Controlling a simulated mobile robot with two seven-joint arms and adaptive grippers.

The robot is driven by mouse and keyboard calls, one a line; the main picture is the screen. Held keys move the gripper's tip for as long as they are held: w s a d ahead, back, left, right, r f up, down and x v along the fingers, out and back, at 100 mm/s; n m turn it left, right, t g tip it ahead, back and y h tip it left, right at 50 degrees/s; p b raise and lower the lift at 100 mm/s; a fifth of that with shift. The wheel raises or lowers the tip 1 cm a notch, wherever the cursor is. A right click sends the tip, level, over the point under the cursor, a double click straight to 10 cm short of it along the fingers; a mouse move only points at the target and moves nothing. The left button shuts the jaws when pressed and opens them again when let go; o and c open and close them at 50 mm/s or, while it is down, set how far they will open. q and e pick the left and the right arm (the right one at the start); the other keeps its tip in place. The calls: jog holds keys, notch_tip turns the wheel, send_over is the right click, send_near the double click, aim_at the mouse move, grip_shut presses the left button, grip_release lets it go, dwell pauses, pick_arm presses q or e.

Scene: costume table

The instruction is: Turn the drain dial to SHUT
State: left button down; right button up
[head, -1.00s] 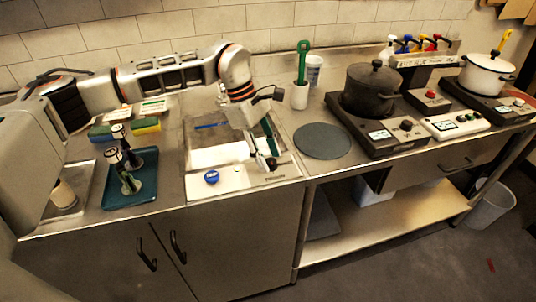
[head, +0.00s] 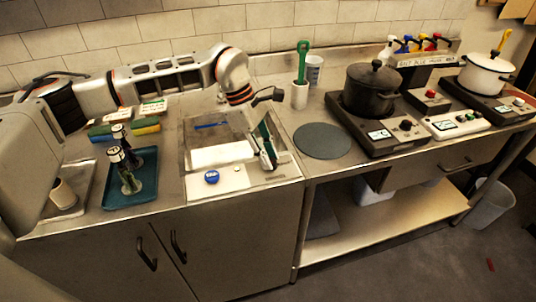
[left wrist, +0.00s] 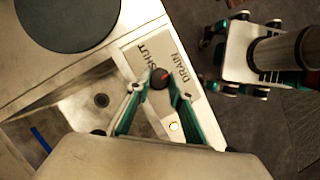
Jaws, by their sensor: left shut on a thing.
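The drain dial (left wrist: 160,78) is a dark round knob with a red mark on its right part, in the left wrist view. It sits on a pale panel (left wrist: 135,55) lettered SHUT on its left and DRAIN on its right. My left gripper (left wrist: 160,90) has its green-sided fingers on either side of the knob and is shut on it. In the head view my left gripper (head: 269,162) is low at the sink's front right corner, and the dial is hidden there. My right gripper is in neither view.
A dark round mat (head: 322,141) lies to the right. A holder with a green-handled tool (head: 300,95) stands behind. A blue tray (head: 145,192) is at left.

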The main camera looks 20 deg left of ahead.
pick_arm(q)
jog(key=n+t, duration=0.1)
jog(key=n, duration=0.2)
jog(key=shift+s, duration=0.1)
jog(key=n+t, duration=0.1)
jog(key=n, duration=0.3)
jog(key=shift+s+t, duration=0.15)
jog(key=shift+t, duration=0.25)
jog(key=n, duration=0.1)
jog(key=n+t+y+b, duration=0.1)
jog(key=n, duration=0.1)
jog(key=n+b, duration=0.1)
jog(key=n, duration=0.1)
jog(key=shift+s+d+y, duration=0.1)
jog(key=shift+d+y, duration=0.15)
jog(key=shift+y, duration=0.15)
jog(key=n, duration=0.2)
jog(key=n+t+y, duration=0.1)
jog(key=n, duration=0.1)
jog(key=shift+d+y+b, duration=0.1)
jog(key=shift+y+b, duration=0.2)
jog(key=shift+b, duration=0.1)
jog(key=shift+r+n, duration=0.1)
jog(key=shift+n, duration=0.3)
jog(key=c, duration=1.8)
grip_release()
jog(key=shift+s, duration=0.1)
